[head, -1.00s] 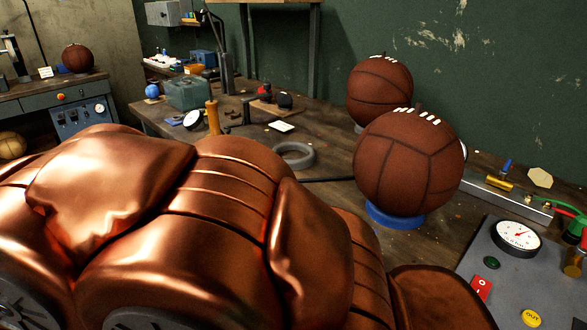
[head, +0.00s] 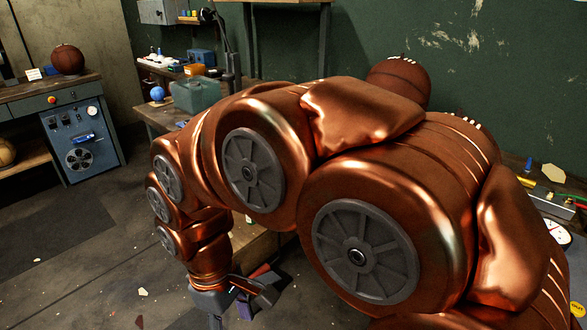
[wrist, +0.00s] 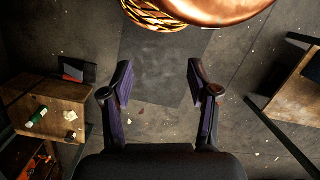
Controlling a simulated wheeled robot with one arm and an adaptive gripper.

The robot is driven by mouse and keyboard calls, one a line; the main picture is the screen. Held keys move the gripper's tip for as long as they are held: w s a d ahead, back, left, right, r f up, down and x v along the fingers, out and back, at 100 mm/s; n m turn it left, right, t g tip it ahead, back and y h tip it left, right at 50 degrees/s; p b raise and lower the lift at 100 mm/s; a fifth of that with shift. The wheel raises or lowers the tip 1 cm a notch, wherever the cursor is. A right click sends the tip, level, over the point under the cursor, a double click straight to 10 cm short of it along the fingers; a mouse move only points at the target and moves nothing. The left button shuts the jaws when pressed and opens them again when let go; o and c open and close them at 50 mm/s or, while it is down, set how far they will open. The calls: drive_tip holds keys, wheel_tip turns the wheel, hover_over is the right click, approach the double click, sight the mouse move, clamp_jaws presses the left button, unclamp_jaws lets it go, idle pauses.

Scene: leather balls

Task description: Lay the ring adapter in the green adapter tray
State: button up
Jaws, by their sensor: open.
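My gripper (head: 243,297) hangs low in front of the workbench, above the floor, in the head view. In the wrist view my gripper (wrist: 160,82) is open, with only bare floor between its fingers. The ring adapter is not visible now; my arm covers much of the bench. A green box (head: 200,95) stands at the bench's far left end; I cannot tell whether it is the green adapter tray. No other green tray shows.
A leather ball (head: 400,80) shows behind my arm. A blue-fronted cabinet (head: 82,140) stands at left. In the wrist view, a wooden surface (wrist: 45,95) with small items lies left and another wooden piece (wrist: 295,90) lies right. Floor between is mostly clear.

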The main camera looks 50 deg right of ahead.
drive_tip(key=w+d+r+n+t+p, duration=0.1)
drive_tip(key=w+d+r+n+p, duration=0.2)
drive_tip(key=w+d+r+n, duration=0.25)
drive_tip(key=w+d+r+n+t+p, duration=0.1)
drive_tip(key=w+d+r+n+p, duration=0.2)
drive_tip(key=w+d+r, duration=0.45)
drive_tip(key=w+d+n+p, duration=0.1)
drive_tip(key=d, duration=0.5)
drive_tip(key=w+d+r+n+p, duration=0.1)
drive_tip(key=w+d+n+p, duration=0.1)
drive_tip(key=d, duration=0.4)
drive_tip(key=w+d+n+p, duration=0.2)
drive_tip(key=d, duration=0.4)
drive_tip(key=shift+w+d+r+n, duration=0.1)
drive_tip(key=shift+r+n, duration=0.1)
drive_tip(key=shift+n, duration=0.05)
drive_tip(key=shift+d+f, duration=0.15)
drive_tip(key=shift+d, duration=0.05)
drive_tip(key=shift+f, duration=0.3)
drive_tip(key=shift+a+f+p, duration=0.15)
drive_tip(key=shift+f+p, duration=0.25)
drive_tip(key=shift+f, duration=1.4)
drive_tip(key=shift+a+f+p, duration=0.15)
drive_tip(key=shift+f+p, duration=0.2)
drive_tip(key=shift+f, duration=1.4)
clamp_jaws()
